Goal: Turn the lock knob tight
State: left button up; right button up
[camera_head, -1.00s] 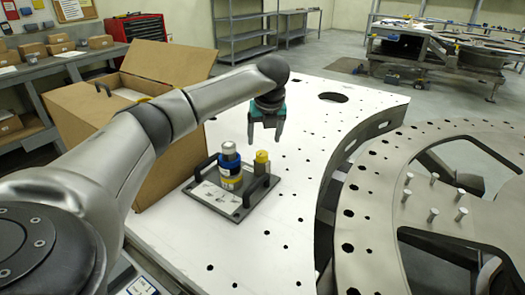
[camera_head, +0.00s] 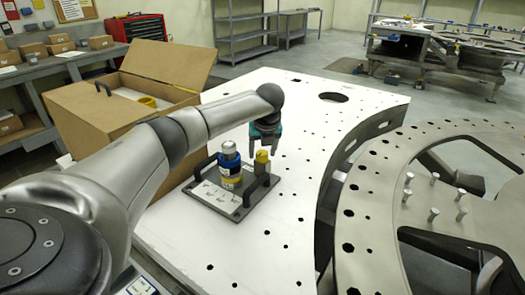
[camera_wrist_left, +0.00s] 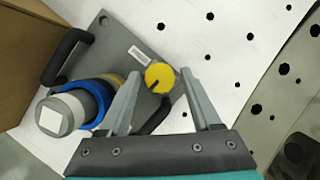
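The lock knob looks to be the yellow knob (camera_head: 262,156) with a dark slot mark, at the right side of the dark base plate (camera_head: 215,196). It also shows in the left wrist view (camera_wrist_left: 160,76). A blue and silver cylinder with a yellow band (camera_head: 230,165) stands upright on the plate beside the knob. My left gripper (camera_head: 264,148) is open above the knob. In the left wrist view its two fingers (camera_wrist_left: 173,85) are spread, with the knob lying between the tip directions. I cannot tell whether either finger touches it. My right gripper is not in view.
The plate has black handles (camera_head: 257,187) at both ends, one close to the knob. An open cardboard box (camera_head: 100,125) stands at the left. The white perforated table (camera_head: 270,240) has free room in front and to the right. A curved metal ring (camera_head: 375,225) lies at the right.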

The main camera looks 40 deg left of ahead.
pick_arm(q)
grip_shut()
dwell(0.5)
jog(key=m+t+h, duration=0.1)
jog(key=m, duration=0.3)
jog(key=shift+s+a, duration=0.1)
jog(key=shift+a, duration=0.1)
jog(key=m+h, duration=0.1)
jog(key=m, duration=0.1)
jog(key=m+h, duration=0.1)
jog(key=m, duration=0.2)
jog(key=shift+a+t, duration=0.1)
jog(key=shift+t, duration=0.3)
jog(key=m+h+b, duration=0.1)
jog(key=m, duration=0.1)
jog(key=shift+m, duration=0.3)
jog(key=shift+a+m+h+b, duration=0.1)
jog(key=shift+m+h+b, duration=0.35)
jog(key=shift+m, duration=0.45)
jog(key=shift+m+g+h+b, duration=0.6)
jog(key=shift+m+b, duration=0.95)
jog(key=shift+m, duration=0.85)
jog(key=shift+a, duration=0.1)
